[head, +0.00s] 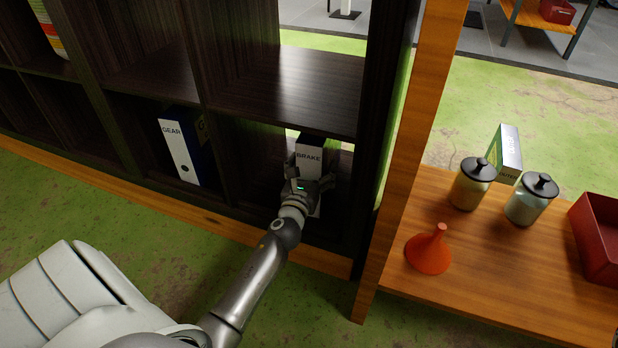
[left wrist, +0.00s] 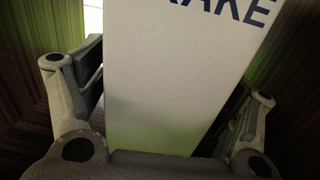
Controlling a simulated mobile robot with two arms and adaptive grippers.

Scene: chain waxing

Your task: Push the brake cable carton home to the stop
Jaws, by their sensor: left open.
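The brake cable carton (head: 311,150), white with "BRAKE" in dark letters, stands upright in a lower compartment of the dark shelf, at the right end. My left gripper (head: 308,184) is at its front face and hides much of it. In the left wrist view the carton's white front (left wrist: 170,80) fills the middle, between the spread fingers of the left gripper (left wrist: 170,110). The fingers are open, one on each side of the carton; I cannot tell whether they touch it. The carton's back end and the stop are hidden. My right gripper is not in view.
A blue and white "GEAR" box file (head: 181,150) stands in the compartment to the left. Dark uprights (head: 378,120) flank the carton's compartment. On the wooden bench at right are an orange funnel (head: 429,252), two lidded jars (head: 473,184), a small carton (head: 507,153) and a red bin (head: 597,240).

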